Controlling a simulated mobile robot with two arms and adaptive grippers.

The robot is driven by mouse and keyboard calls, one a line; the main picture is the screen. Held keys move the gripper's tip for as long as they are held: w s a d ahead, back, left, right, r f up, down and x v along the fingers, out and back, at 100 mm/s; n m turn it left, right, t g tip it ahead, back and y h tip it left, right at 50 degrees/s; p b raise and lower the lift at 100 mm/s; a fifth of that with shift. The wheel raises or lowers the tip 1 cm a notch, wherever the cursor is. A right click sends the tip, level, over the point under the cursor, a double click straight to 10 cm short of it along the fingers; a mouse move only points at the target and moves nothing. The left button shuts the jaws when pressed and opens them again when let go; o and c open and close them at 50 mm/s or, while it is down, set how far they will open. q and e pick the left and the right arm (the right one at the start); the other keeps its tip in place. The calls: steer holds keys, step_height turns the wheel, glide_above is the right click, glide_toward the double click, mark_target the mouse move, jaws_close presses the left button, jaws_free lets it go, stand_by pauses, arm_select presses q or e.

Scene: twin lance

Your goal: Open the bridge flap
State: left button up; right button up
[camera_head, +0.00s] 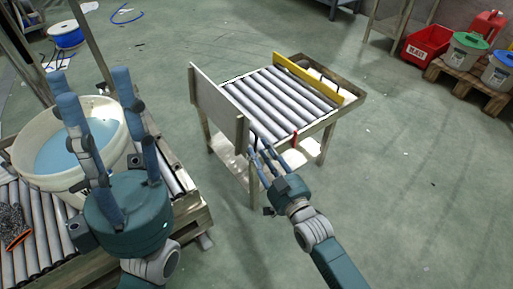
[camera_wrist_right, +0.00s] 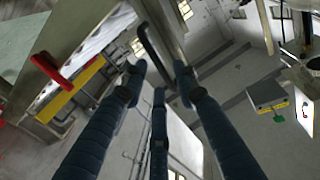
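The bridge flap looks to be the upright light panel (camera_head: 213,108) along the left side of the roller table (camera_head: 325,128). A dark bar-shaped handle (camera_wrist_right: 150,45) shows beyond my right fingers in the right wrist view. My right gripper (camera_head: 263,156) is at the flap's near end, with its fingers spread around empty space. It also shows open in the right wrist view (camera_wrist_right: 159,82); I cannot tell whether a finger touches the handle. My left gripper (camera_head: 108,98) is open and empty, pointing up in front of the white bucket (camera_head: 28,170).
A red lever (camera_head: 295,138) sits on the roller table's near side, and a yellow bar (camera_head: 307,78) runs along its far side. A second roller conveyor (camera_head: 35,225) carries the bucket at left. A pallet with a red crate (camera_head: 427,45) stands back right. The right floor is clear.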

steer(key=shift+b+x, duration=0.45)
steer(key=shift+x, duration=1.35)
jaws_close()
